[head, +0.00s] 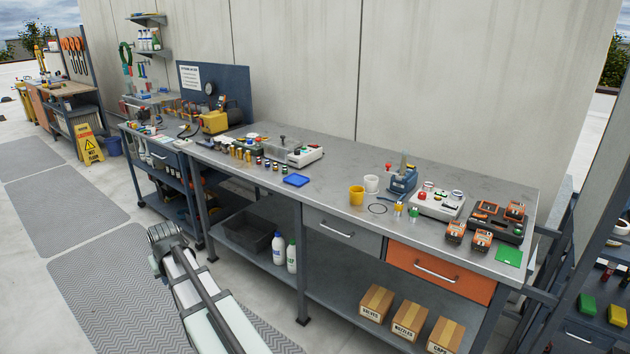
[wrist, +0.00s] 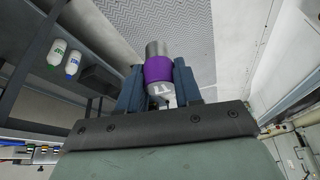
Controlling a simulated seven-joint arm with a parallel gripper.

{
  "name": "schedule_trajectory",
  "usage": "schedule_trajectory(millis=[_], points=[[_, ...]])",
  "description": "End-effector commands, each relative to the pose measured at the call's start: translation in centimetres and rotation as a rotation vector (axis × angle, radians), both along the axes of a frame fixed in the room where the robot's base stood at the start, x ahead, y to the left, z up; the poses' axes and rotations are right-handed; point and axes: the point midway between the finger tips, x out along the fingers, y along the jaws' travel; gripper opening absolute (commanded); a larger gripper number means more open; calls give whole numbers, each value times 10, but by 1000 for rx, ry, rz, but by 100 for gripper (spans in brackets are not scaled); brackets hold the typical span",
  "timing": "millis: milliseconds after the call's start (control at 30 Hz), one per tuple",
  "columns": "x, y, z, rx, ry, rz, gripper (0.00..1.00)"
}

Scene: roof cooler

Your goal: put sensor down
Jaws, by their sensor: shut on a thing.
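In the wrist view my gripper (wrist: 159,88) is shut on the sensor (wrist: 158,70), a silver cylinder with a wide purple band and a pale lower part. One dark blue finger presses on each side of it. The patterned floor mat shows beyond it, and the sensor touches nothing else that I can see. In the head view my arm reaches up from the bottom edge, in front of the bench and over the mats; the sensor cannot be made out there. The grey workbench (head: 330,150) is behind and to the right of the arm.
Bare bench top lies between the blue tray and yellow cup. Two bottles (head: 285,251) stand on the lower shelf.

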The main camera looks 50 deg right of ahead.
Motion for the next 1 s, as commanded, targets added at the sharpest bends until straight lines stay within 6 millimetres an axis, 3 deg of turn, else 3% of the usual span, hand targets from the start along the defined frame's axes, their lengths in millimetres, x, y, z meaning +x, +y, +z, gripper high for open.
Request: schedule_trajectory(millis=[33, 567, 1000], points=[[-1, -19, 2, 0, -1, -26, 0], [-32, -196, 23, 0, 0, -272, 0], [-84, -349, 48, -1, -1, -480, 0]])
